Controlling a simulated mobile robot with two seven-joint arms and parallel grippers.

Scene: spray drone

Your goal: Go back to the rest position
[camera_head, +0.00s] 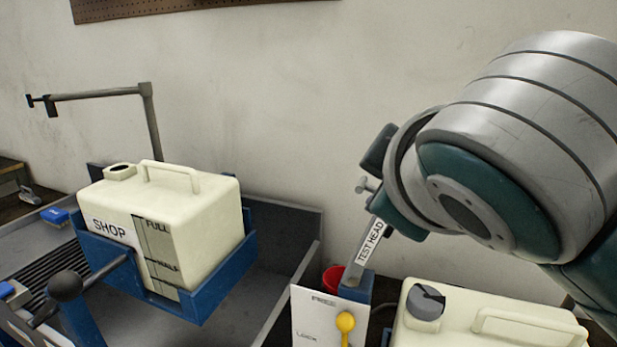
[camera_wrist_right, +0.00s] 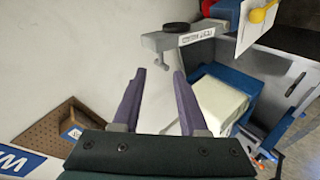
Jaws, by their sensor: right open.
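My right arm comes in from the right in the head view and reaches toward the wall above the test head (camera_head: 371,243). The arm's own links hide most of its gripper there. In the right wrist view my right gripper (camera_wrist_right: 160,72) has its two purple fingers spread, with nothing between them. The grey test head arm (camera_wrist_right: 190,36), with a dark round piece on it, lies beyond the fingertips and looks apart from them. My left gripper is in neither view.
A cream SHOP tank (camera_head: 190,225) sits in a blue cradle (camera_head: 215,285) at left. A second cream tank (camera_head: 480,322) stands at lower right. A white panel with a yellow knob (camera_head: 346,322) and a red container (camera_head: 332,278) are near the test head. A grey post (camera_head: 151,120) rises at left.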

